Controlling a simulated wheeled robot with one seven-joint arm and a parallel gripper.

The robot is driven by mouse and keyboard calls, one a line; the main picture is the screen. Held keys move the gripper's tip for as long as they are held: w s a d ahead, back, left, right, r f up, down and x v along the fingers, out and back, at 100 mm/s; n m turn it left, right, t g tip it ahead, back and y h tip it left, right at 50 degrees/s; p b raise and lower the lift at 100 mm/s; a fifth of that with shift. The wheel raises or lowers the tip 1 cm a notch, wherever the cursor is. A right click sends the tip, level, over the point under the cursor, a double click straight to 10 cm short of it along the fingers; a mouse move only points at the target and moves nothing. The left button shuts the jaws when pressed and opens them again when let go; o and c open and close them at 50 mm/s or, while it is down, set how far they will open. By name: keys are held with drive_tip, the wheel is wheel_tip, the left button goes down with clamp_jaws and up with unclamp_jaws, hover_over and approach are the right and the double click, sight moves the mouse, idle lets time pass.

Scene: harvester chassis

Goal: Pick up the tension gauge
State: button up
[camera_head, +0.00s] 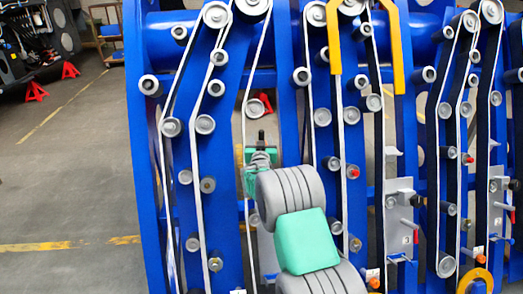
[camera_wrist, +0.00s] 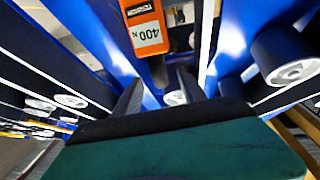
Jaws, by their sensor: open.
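The tension gauge (camera_wrist: 146,27) shows in the wrist view at the top middle. It is an orange block with a dark label and a pale plate reading "400 N", and a darker stem points down from it. My gripper (camera_wrist: 161,76) is open, its two dark fingers spread below the gauge in that picture. The gap between the fingers looks empty, and the gauge appears apart from them. In the head view my gripper (camera_head: 261,137) is up against the blue chassis, partly behind my own arm. I cannot make out the gauge clearly there.
The blue chassis (camera_head: 147,130) carries many grey rollers and white belts close around my gripper. Yellow bars (camera_head: 335,38) hang at the upper right, and grey brackets with red handles (camera_head: 401,215) stand at the right. The floor (camera_head: 65,180) at left is open.

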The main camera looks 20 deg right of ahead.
sight(261, 136)
drive_tip(key=x, duration=0.3)
drive_tip(key=shift+w+d, duration=0.1)
drive_tip(key=shift+w, duration=0.2)
drive_tip(key=shift+c, duration=0.4)
clamp_jaws()
drive_tip(key=shift+r, duration=0.1)
idle(0.6)
